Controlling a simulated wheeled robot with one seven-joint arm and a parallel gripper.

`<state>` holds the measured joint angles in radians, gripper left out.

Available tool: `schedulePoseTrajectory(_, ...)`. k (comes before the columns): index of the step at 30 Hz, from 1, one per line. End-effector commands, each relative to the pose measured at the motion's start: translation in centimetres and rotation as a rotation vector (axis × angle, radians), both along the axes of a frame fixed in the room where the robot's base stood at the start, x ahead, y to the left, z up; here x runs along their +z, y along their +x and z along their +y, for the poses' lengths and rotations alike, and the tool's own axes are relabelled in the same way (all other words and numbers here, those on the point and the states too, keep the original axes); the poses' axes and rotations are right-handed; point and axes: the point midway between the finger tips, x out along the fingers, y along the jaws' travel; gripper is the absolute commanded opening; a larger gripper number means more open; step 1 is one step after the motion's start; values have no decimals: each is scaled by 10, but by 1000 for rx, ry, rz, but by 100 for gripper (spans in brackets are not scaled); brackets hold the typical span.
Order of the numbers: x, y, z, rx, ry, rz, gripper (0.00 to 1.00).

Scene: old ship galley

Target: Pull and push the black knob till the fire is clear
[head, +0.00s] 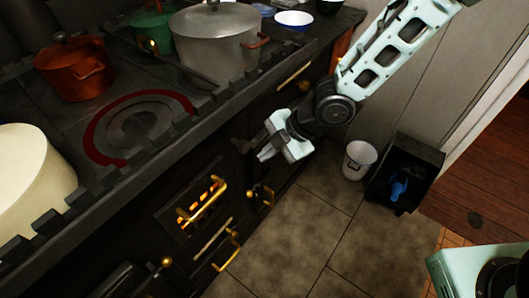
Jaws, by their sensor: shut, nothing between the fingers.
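The fire (203,198) glows orange behind a barred grate in the dark stove front, below the hob. My gripper (262,151) is in front of the stove, above and to the right of the grate. Its pale fingers point left toward the stove and are shut, with nothing seen held. A dark shape (241,145) shows just beyond the fingertips. It may be the black knob, but it blends into the stove front and I cannot tell whether the fingers touch it.
Brass handles (228,251) stick out from the stove front. A large grey pot (215,50), an orange pot (75,68) and a cream pot (30,185) stand on the stove. A white bucket (359,160) and a black bin (408,170) stand on the floor at right.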

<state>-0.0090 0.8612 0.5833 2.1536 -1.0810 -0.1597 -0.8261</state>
Motion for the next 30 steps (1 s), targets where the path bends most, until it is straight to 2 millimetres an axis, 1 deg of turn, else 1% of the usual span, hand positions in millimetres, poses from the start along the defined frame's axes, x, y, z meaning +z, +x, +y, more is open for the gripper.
schedulePoseTrajectory(1, 7, -1, -4, -2, 0, 1, 0)
schedulePoseTrajectory(7, 27, -2, -19, -2, -1, 2, 0)
schedulePoseTrajectory(15, 60, -4, -43, -2, -2, 3, 0)
schedulePoseTrajectory(21, 68, -5, -51, 0, -2, 2, 0)
schedulePoseTrajectory(30, 68, -6, -52, 2, -3, 3, 0)
